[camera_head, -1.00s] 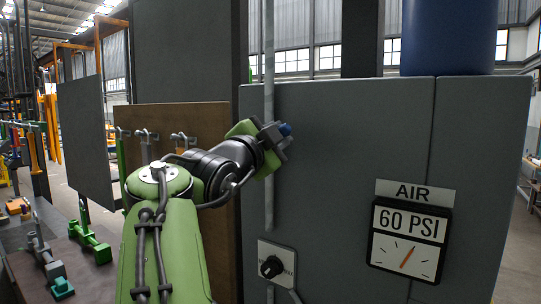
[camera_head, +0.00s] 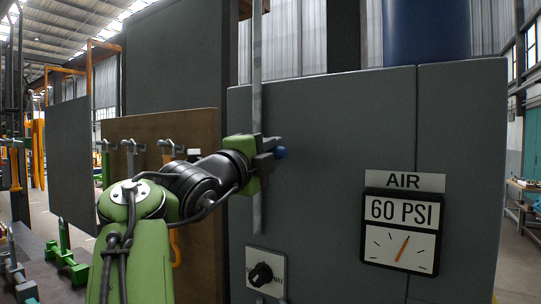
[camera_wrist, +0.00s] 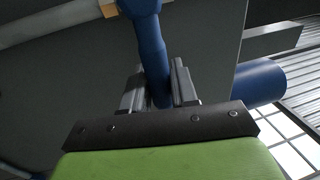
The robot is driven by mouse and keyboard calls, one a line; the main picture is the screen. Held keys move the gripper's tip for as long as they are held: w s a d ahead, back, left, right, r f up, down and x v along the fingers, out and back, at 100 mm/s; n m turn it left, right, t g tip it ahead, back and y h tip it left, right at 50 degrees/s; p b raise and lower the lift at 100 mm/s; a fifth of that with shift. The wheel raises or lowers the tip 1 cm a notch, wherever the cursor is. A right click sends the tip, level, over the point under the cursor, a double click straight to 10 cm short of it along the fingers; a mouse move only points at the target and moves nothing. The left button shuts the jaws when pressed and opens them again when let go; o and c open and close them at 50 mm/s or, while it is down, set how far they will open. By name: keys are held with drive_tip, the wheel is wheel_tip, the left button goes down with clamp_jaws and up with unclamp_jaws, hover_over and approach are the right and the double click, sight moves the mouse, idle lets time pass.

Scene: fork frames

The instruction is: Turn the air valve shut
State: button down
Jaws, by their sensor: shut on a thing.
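In the wrist view the blue lever (camera_wrist: 151,45) runs down from a blue hub at the top edge and passes between the two fingers. My gripper (camera_head: 266,153) is shut on this lever, in front of the grey cabinet beside the vertical pipe (camera_head: 257,70). It also shows in the wrist view (camera_wrist: 159,88). My gripper and wrist hide most of the valve in the head view. The air gauge (camera_head: 400,232) reads 60 PSI.
The grey cabinet (camera_head: 330,190) fills the right side, with a black knob (camera_head: 261,274) on a white plate below my gripper. A blue tank (camera_head: 426,30) rises behind the cabinet.

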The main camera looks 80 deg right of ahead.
drive_tip(key=shift+f, duration=0.15)
drive_tip(key=c, duration=1)
unclamp_jaws()
drive_tip(key=shift+b+v, duration=3.55)
drive_tip(key=shift+v, duration=4.35)
drive_tip(key=shift+w+d, duration=0.1)
